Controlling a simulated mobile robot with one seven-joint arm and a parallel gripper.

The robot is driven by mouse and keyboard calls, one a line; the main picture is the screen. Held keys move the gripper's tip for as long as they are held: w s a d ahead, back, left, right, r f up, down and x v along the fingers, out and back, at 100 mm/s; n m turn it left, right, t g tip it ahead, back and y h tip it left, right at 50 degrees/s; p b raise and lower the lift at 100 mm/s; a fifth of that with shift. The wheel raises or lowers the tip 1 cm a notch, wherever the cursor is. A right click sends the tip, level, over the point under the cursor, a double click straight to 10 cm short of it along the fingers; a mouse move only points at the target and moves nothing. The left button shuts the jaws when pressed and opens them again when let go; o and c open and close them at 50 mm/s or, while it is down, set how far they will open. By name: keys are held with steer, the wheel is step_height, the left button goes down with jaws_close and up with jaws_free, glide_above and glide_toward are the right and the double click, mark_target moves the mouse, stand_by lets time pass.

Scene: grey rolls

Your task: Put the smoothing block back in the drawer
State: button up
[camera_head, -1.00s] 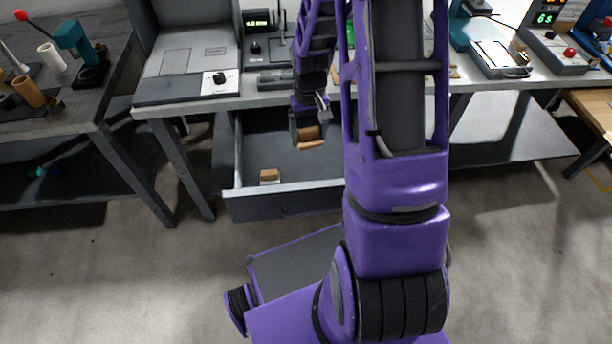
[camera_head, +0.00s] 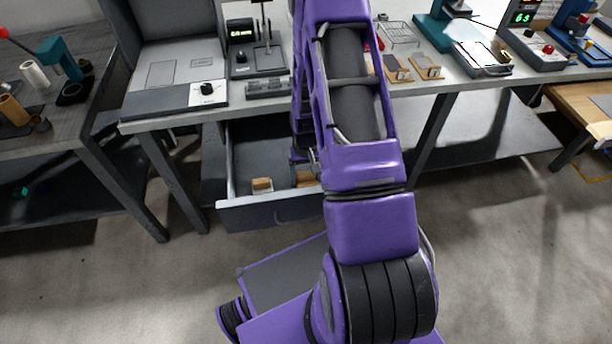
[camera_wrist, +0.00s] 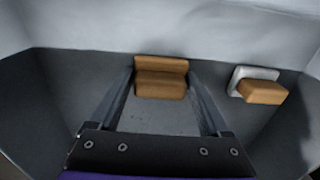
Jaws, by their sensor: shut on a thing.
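The smoothing block (camera_wrist: 160,85), a tan-brown block, sits between the fingertips of my gripper (camera_wrist: 161,76) in the wrist view. My gripper is shut on it. In the head view the block (camera_head: 306,179) shows low inside the open grey drawer (camera_head: 265,215), near its front wall. My arm hides most of the gripper and the drawer's right part there. I cannot tell whether the block touches the drawer floor.
A second block (camera_head: 262,185), tan on a white base, lies in the drawer to the left; it shows at right in the wrist view (camera_wrist: 263,92). The bench (camera_head: 290,103) overhangs the drawer. Similar tan blocks (camera_head: 397,70) stand on the bench. Drawer floor between the blocks is clear.

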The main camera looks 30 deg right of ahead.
mark_target(306, 173)
steer(key=shift+f, duration=0.1)
steer(key=shift+f, duration=0.15)
steer(key=o, duration=1.1)
steer(key=shift+o, duration=0.2)
step_height(306, 173, up, 12)
steer(key=p, duration=0.1)
steer(key=shift+r, duration=0.25)
